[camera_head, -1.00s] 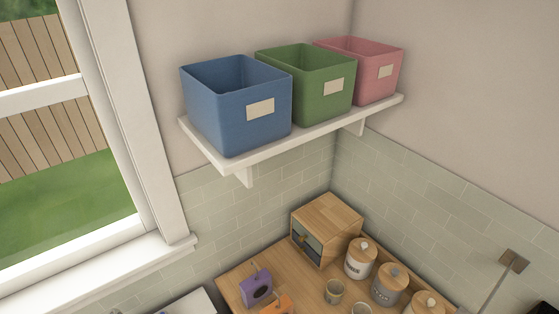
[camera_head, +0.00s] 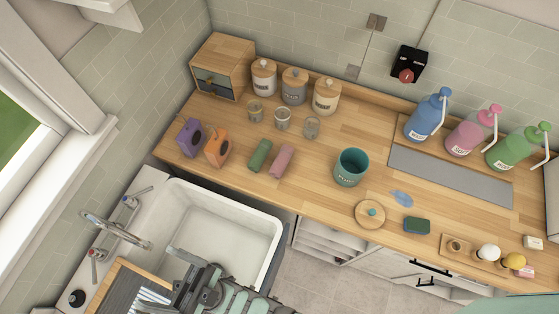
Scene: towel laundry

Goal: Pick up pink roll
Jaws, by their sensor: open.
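The pink roll (camera_head: 282,161) lies on the wooden counter, near its front edge above the sink. It is a small rolled towel lying at a slant. A green roll (camera_head: 260,155) lies close beside it on the left. My gripper (camera_head: 178,272) is at the bottom of the view, over the sink area, well apart from both rolls. It is open, and I see nothing held in it. Part of my arm is cut off by the bottom edge.
A purple box (camera_head: 189,140) and an orange box (camera_head: 217,147) stand left of the rolls. Glass jars (camera_head: 283,119) stand behind them, and a teal pot (camera_head: 351,168) stands to the right. The white sink (camera_head: 262,222) is in front, with a faucet (camera_head: 112,229) at left.

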